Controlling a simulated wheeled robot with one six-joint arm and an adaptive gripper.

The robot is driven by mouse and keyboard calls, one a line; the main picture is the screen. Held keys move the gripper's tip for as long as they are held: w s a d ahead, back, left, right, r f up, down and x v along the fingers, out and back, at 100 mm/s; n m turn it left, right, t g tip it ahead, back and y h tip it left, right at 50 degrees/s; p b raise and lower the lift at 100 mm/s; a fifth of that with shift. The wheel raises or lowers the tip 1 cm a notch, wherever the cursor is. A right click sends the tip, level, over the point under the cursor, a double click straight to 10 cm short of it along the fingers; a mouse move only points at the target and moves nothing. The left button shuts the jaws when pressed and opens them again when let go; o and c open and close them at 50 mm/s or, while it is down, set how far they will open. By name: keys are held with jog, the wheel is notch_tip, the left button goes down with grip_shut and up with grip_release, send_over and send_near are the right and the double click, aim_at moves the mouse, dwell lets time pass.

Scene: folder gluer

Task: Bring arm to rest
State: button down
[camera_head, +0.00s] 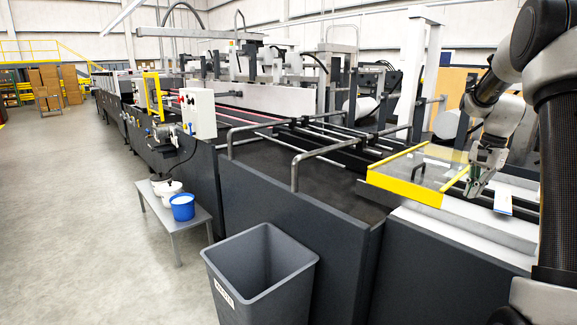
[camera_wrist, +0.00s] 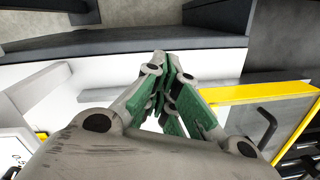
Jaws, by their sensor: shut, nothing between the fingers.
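My arm stands at the right edge of the head view, bent, with its lower part hanging down over the machine. My gripper (camera_head: 474,190) points down above the machine's near right part, beside the yellow-edged clear guard. In the wrist view my gripper (camera_wrist: 162,62) shows green finger pads that meet at the tips. Nothing shows between the fingers. Whether the fingertips touch any surface cannot be told.
The clear guard with a yellow frame (camera_head: 405,190) lies left of my gripper; its yellow edge (camera_wrist: 262,94) also shows in the wrist view. A small white-and-blue piece (camera_head: 503,199) lies on the right. A grey bin (camera_head: 262,275) and a low table (camera_head: 170,222) stand on the floor in front.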

jog(key=s+a+r+n+t, duration=0.1)
jog(key=s+a+r+n, duration=0.2)
jog(key=s+a, duration=0.3)
jog(key=s+a+r+n+t+h, duration=0.1)
jog(key=s+a+r+n, duration=0.2)
jog(key=s, duration=1.2)
jog(key=s+a+r+n+t, duration=0.2)
jog(key=s+a+r+n, duration=0.1)
jog(key=s+a+n, duration=0.4)
jog(key=s+a, duration=0.2)
jog(key=s, duration=0.1)
jog(key=shift+s+a+r+n, duration=0.2)
jog(key=shift+s+a+n, duration=0.05)
jog(key=shift+s+n, duration=0.1)
